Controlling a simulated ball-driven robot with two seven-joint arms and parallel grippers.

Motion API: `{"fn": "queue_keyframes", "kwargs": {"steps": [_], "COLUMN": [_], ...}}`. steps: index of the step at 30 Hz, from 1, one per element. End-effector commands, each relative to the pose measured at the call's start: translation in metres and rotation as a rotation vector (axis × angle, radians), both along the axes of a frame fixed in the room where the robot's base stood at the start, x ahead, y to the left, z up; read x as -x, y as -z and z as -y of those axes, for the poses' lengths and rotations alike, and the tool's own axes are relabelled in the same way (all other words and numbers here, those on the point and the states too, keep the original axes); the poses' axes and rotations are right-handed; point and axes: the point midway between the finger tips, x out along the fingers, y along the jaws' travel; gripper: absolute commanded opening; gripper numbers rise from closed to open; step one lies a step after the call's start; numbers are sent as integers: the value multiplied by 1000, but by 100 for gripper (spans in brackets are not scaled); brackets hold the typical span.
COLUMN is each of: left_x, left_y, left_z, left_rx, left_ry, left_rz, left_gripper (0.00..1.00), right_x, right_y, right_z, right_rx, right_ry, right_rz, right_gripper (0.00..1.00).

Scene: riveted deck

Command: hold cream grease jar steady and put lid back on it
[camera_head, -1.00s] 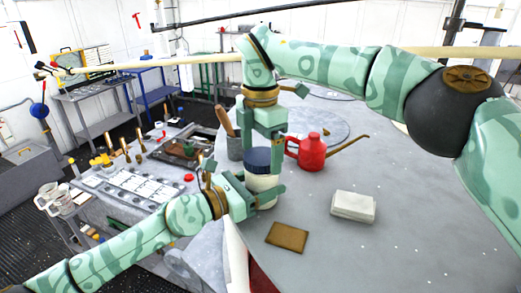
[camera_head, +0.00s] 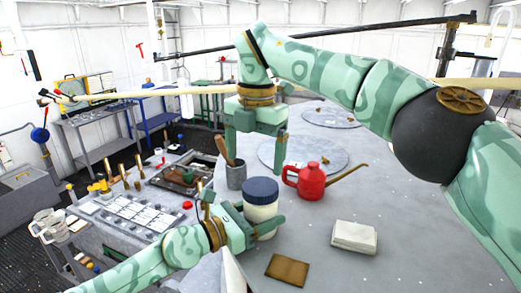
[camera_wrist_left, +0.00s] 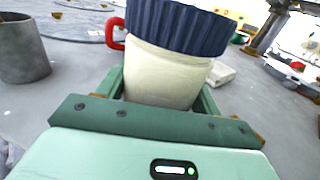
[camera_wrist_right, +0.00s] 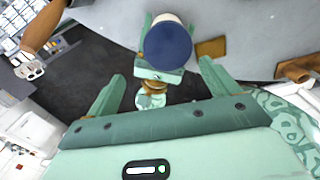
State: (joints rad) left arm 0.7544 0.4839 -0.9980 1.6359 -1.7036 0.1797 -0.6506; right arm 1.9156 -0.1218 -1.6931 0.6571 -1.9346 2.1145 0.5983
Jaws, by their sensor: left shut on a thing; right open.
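The cream grease jar (camera_head: 262,218) stands upright near the deck table's left edge. Its dark blue ribbed lid (camera_head: 261,189) sits on top and looks level in the left wrist view (camera_wrist_left: 178,28). My left gripper (camera_head: 250,224) is shut on the jar's cream body, with a finger on each side in the left wrist view (camera_wrist_left: 163,95). My right gripper (camera_head: 255,152) is open and empty above and slightly behind the jar. In the right wrist view the lid (camera_wrist_right: 167,46) shows beyond the open fingers, apart from them.
A grey cup (camera_head: 236,178) with a wooden handle in it stands just left of and behind the jar. A red oil can (camera_head: 310,183) with a long spout is to its right. A white block (camera_head: 354,237) and a brown pad (camera_head: 287,270) lie nearer. The right side is clear.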

Motion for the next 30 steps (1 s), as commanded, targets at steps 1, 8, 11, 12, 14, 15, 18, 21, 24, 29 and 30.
{"fn": "queue_keyframes", "kwargs": {"steps": [1, 8, 11, 12, 14, 15, 18, 21, 24, 29, 30], "left_x": [0, 0, 0, 0, 0, 0, 0, 0, 0, 0, 0], "left_y": [0, 0, 0, 0, 0, 0, 0, 0, 0, 0, 0], "left_z": [0, 0, 0, 0, 0, 0, 0, 0, 0, 0, 0], "left_rx": [-1, 0, 0, 0, 0, 0, 1, 1, 1, 1, 1], "left_ry": [-1, 0, 0, 0, 0, 0, 0, 0, 0, 0, 0], "left_rz": [-1, -1, -1, -1, -1, -1, -1, -1, -1, -1, -1], "left_gripper": [2, 2, 2, 2, 2, 2, 2, 2, 2, 2, 2], "right_x": [0, -1, -1, -1, 0, 0, 0, 0, 0, 0, 0], "right_y": [-3, -12, -13, -13, -13, -13, -13, -13, -13, -8, -4], "right_z": [1, 9, 12, 13, 13, 13, 13, 13, 13, 13, 13], "right_rx": [1, 26, 38, 39, 40, 39, 39, 39, 39, 38, 38], "right_ry": [-115, -634, -783, -829, -879, -901, -927, -929, -928, -927, -928], "right_rz": [4, 18, 15, 12, 11, 11, 11, 11, 11, 8, 8], "right_gripper": [87, 87, 87, 87, 87, 87, 87, 87, 87, 87, 87]}}
